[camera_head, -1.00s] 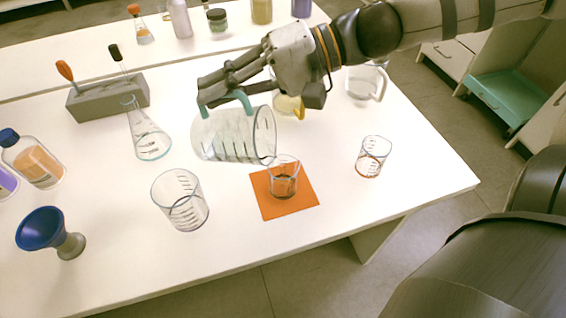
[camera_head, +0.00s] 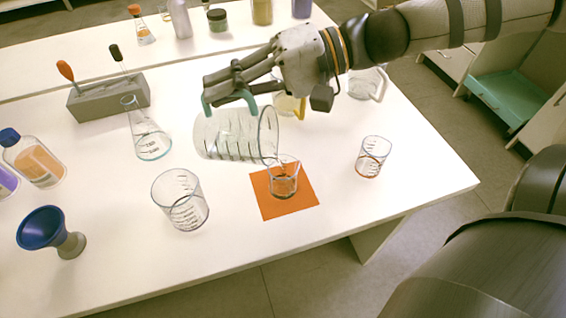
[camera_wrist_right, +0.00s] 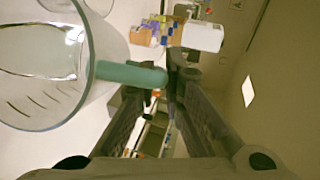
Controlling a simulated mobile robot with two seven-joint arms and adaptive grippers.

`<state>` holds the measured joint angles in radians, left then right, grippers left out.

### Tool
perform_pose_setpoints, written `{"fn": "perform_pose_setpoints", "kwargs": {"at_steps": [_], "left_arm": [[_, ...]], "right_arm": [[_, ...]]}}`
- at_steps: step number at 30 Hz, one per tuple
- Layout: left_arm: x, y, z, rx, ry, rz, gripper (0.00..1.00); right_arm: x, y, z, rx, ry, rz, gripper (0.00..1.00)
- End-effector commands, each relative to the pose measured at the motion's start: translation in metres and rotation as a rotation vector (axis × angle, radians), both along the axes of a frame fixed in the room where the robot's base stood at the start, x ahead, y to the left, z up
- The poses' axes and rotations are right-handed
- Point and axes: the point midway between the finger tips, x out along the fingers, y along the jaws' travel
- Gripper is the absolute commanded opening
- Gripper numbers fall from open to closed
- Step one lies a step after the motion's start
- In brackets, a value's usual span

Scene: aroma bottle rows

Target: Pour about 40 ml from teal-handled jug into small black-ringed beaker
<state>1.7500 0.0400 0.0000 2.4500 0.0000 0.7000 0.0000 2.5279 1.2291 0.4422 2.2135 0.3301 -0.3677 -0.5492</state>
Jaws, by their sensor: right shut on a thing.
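The clear jug (camera_head: 235,136) with the teal handle (camera_head: 229,98) is tipped onto its side above the table, its mouth toward the right. My right gripper (camera_head: 222,92) is shut on the teal handle, which also shows between the fingers in the right wrist view (camera_wrist_right: 130,75). The jug's rim is just above and left of the small black-ringed beaker (camera_head: 284,180). That beaker stands upright on the orange mat (camera_head: 303,202). Liquid shows in the jug in the wrist view. I cannot read the beaker's level, and no clear stream shows. My left gripper is out of view.
An empty-looking beaker (camera_head: 180,201) stands left of the mat, and an orange-ringed beaker (camera_head: 373,157) to its right. A flask (camera_head: 148,138), a blue funnel (camera_head: 45,230) and a grey holder (camera_head: 108,97) stand further left. Yellow-handled and clear-handled jugs stand behind my gripper.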

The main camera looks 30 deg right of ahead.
Motion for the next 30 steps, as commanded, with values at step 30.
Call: {"fn": "perform_pose_setpoints", "kwargs": {"at_steps": [30], "left_arm": [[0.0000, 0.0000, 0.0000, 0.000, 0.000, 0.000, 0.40]], "right_arm": [[-0.0042, -0.0042, 0.0040, 0.041, -0.041, 0.001, 0.00]]}}
